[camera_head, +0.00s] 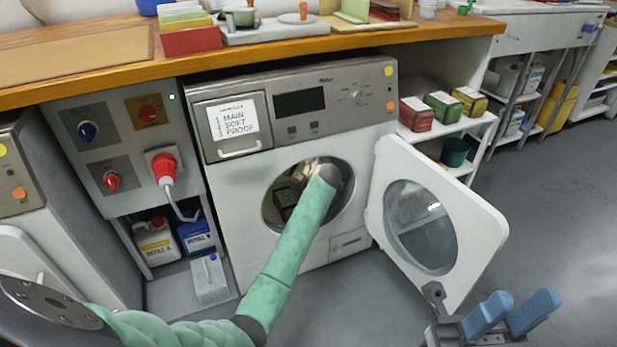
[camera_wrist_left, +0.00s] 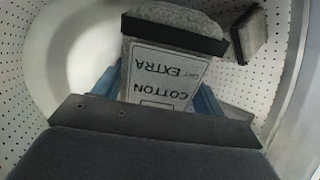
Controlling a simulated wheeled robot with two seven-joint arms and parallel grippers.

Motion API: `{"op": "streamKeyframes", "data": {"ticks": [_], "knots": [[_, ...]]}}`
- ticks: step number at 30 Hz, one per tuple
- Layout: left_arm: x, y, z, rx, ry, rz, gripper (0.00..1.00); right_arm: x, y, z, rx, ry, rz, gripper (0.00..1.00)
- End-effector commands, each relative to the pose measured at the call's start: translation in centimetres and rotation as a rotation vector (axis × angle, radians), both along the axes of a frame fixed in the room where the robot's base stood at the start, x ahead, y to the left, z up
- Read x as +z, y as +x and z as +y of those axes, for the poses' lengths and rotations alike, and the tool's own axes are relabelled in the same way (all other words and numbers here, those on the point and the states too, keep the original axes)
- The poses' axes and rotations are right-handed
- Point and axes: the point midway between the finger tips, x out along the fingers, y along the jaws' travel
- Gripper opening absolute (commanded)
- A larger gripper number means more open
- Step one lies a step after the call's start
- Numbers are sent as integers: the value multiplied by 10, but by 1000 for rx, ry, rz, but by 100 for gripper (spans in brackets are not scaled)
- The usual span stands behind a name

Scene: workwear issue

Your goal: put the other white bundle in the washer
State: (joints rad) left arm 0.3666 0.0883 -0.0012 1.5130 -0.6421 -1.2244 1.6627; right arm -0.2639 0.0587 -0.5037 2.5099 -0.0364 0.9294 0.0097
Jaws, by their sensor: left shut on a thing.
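In the left wrist view, my left gripper (camera_wrist_left: 157,92) is shut on a pale bundle (camera_wrist_left: 178,22) with a dark band and a "COTTON EXTRA DRY" label, inside the perforated drum (camera_wrist_left: 25,75). A second, dark-banded bundle (camera_wrist_left: 250,38) lies in the drum to the right. My right gripper (camera_head: 512,312) is open and empty in front of the door.
A control panel (camera_head: 125,125) with a red plug is left of the washer, with jugs (camera_head: 155,240) below. Shelves with coloured boxes (camera_head: 442,106) stand to the right. The floor (camera_head: 565,200) beyond the door is clear.

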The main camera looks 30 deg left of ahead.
Motion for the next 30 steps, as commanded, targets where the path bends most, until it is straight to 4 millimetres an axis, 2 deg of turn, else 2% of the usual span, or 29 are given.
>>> {"op": "streamKeyframes", "data": {"ticks": [5, 6, 9, 20, 30], "knots": [[1, 0, 0, 0, 1, -1, 40, 3, 1, 0, -2, 9, -5, 36], [1, 0, 0, 0, 1, -1, 79, 4, 1, 0, -2, 10, -7, 36], [1, 0, 0, 0, 1, -1, 96, 5, 1, 0, -4, 13, -11, 36], [3, -2, -4, -1, -1, 0, 96, 6, 1, 0, -1, 0, -16, 36], [31, -28, -35, -1, -2, -2, 96, 10, -1, -3, -25, -17, 2, 36]]}}
